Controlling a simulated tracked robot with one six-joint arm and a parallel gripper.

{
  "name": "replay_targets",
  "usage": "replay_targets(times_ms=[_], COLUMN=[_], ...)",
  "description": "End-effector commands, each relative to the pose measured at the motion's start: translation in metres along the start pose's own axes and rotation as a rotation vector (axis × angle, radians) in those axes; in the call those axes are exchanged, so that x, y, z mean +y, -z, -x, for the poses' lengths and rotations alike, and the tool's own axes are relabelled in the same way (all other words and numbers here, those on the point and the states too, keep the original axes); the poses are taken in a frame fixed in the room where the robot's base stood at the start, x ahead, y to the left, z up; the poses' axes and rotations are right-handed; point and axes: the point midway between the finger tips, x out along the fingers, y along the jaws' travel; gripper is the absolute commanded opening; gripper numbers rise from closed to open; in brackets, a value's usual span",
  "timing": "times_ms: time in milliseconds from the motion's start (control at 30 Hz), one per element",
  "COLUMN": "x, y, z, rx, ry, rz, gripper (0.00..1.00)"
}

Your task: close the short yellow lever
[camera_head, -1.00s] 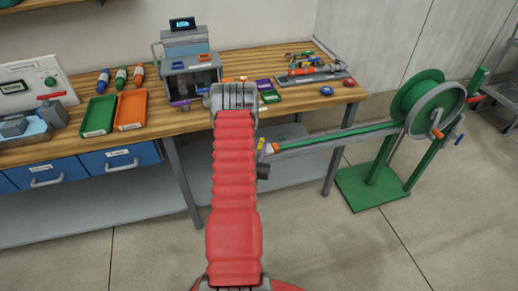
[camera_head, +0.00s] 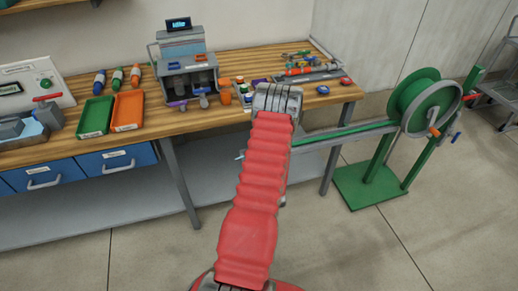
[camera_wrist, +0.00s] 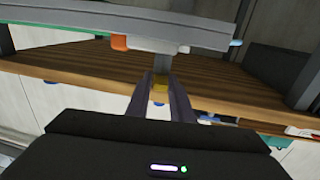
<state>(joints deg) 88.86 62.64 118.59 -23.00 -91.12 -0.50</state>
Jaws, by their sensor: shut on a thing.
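The short yellow lever (camera_wrist: 160,84) shows in the wrist view, below a grey arm (camera_wrist: 150,22) that spans the top of the picture. My gripper (camera_wrist: 160,97) is shut on the yellow lever, with a finger on each side of it. An orange part (camera_wrist: 119,42) sits on the grey arm, left of the lever, and a light-blue tip (camera_wrist: 236,42) is at its right end. In the head view my own red arm hides the lever and my fingers; the light-blue tip (camera_head: 240,155) shows just left of my arm.
The grey arm runs right to a green hose reel (camera_head: 425,100) on a green stand (camera_head: 375,190). A wooden bench (camera_head: 190,121) stands behind, with trays, bottles, a grey device (camera_head: 187,75) and tools. The floor in front is clear.

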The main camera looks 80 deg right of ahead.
Motion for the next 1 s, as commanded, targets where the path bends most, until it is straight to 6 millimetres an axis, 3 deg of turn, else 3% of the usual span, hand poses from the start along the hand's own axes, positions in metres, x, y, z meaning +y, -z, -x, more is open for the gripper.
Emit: replay_targets(times_ms=[333,867,900,1000], x=[0.0027,0.0026,0.0025,0.0026], y=[-0.001,-0.0006,-0.0006,-0.0004], z=[-0.0009,-0.0014,-0.0014,-0.0013], rx=[-0.003,-0.002,-0.002,-0.001], ry=[0.109,0.131,0.131,0.131], rz=[0.0,0.0,0.0,0.0], gripper=[0.0,0.0,0.21,0.28])
